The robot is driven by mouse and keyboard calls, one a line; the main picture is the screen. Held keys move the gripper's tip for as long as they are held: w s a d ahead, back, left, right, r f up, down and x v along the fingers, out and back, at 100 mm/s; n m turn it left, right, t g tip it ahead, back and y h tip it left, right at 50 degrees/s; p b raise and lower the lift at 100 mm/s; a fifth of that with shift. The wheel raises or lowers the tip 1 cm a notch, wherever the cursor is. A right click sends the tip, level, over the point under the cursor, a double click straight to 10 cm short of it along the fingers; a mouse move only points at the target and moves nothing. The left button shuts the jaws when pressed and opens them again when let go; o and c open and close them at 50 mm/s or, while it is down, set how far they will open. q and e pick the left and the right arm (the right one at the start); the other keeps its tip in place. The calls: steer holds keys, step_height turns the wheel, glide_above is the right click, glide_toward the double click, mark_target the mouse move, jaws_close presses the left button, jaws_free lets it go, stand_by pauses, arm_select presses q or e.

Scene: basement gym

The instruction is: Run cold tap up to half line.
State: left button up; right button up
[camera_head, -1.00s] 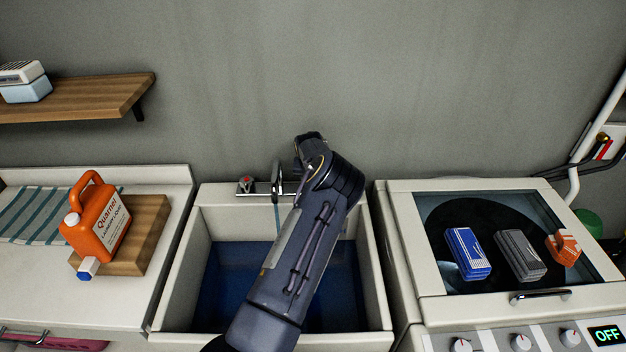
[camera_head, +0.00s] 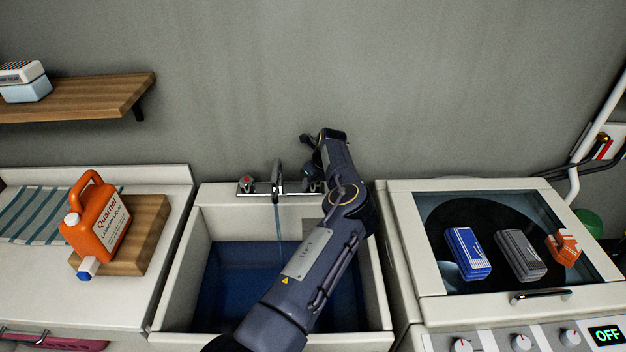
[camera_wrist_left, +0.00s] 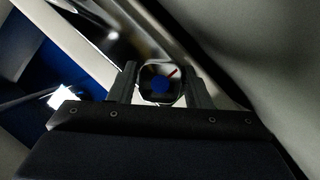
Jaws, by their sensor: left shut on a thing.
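The sink (camera_head: 172,285) stands at the centre, its lower inside dark blue. A chrome tap (camera_head: 278,180) sits at its back, with a red-marked knob (camera_head: 246,182) on the left. A thin stream of water (camera_head: 280,220) falls from the spout. My left gripper (camera_head: 316,178) is at the right end of the tap. In the left wrist view its fingers are shut on the cold tap knob (camera_wrist_left: 160,84), which has a blue centre and a short red mark. My arm covers part of the sink. I cannot make out a half line. My right gripper is not in view.
A wooden shelf (camera_head: 95,98) is at upper left.

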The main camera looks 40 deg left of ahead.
arm_select(q)
steer(key=shift+n, duration=0.6)
steer(key=o, duration=1)
steer(key=shift+r, duration=0.1)
steer(key=shift+d+r, duration=0.15)
steer(key=shift+r, duration=0.15)
steer(key=b+v, duration=0.2)
steer(key=v, duration=0.5)
steer(key=shift+w, duration=0.15)
